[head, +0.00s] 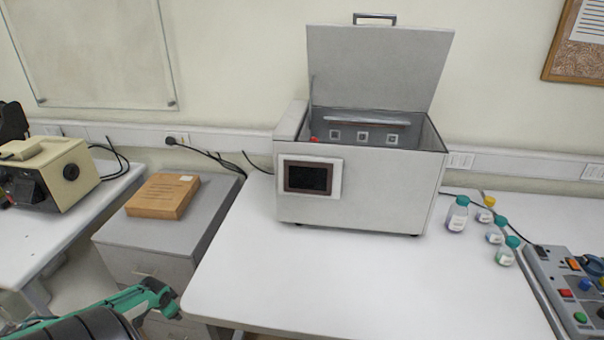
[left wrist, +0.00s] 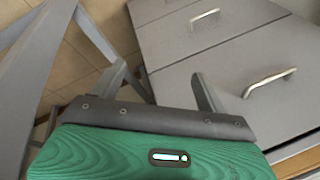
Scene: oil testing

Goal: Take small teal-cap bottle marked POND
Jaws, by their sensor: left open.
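Small bottles stand at the right of the white table in the head view. Two are small with teal caps: one (head: 495,234) behind, another (head: 507,254) nearer the front. Their labels are too small to read, so I cannot tell which is marked POND. A larger teal-cap bottle (head: 457,216) stands to their left, and a yellow-cap bottle (head: 485,212) stands behind them. My left gripper (left wrist: 158,88) is open and empty in the left wrist view, in front of grey drawers. It is low at the left, far from the bottles. My right gripper is not in view.
A grey bath machine (head: 355,190) with its lid raised stands on the white table (head: 350,275). A control box with coloured buttons (head: 572,290) is right of the bottles. A drawer cabinet (head: 150,232) bears a brown box (head: 162,196). The table's front is clear.

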